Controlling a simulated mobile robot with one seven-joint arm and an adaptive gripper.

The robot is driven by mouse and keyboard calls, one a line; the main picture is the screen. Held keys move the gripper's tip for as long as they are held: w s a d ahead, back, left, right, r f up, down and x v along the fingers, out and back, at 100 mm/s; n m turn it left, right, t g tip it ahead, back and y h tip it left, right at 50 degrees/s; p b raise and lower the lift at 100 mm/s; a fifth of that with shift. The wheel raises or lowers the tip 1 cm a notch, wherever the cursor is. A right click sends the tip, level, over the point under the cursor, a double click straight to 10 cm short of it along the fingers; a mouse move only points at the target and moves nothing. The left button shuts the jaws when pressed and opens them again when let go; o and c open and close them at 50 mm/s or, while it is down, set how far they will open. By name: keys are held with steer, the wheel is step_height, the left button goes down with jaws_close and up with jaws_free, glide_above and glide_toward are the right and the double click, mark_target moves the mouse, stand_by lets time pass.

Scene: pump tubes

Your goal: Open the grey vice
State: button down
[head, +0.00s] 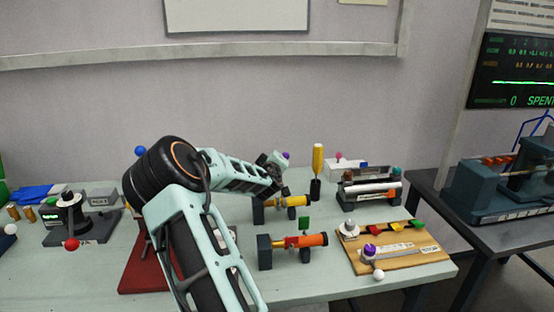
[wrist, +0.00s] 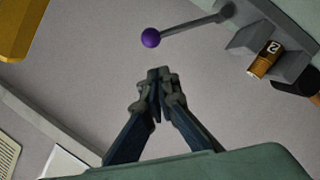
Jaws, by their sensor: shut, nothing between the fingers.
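My gripper (wrist: 161,76) is shut and empty in the wrist view, its fingertips together. A purple ball (wrist: 151,38) on a thin grey lever lies just beyond the tips, apart from them in the picture. The lever runs right to a grey block-like fixture (wrist: 262,38), likely the grey vice, cut off by the frame edge. A brown-gold cylinder (wrist: 264,60) marked 2 sits at this fixture. In the head view, my gripper (head: 281,182) is over the back of the table, and a purple ball (head: 286,155) shows just behind it. The fixture's body is not clear there.
The pale table (head: 330,285) also holds a yellow tube (head: 290,201) and an orange tube (head: 311,240) in dark holders. An upright yellow-handled tool (head: 318,160) stands nearby. A wooden board (head: 398,262) lies right. A black device (head: 68,212) with a red knob stands left.

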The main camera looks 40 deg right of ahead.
steer(key=v, duration=0.7)
steer(key=shift+s+a, duration=0.2)
steer(key=shift+s, duration=0.1)
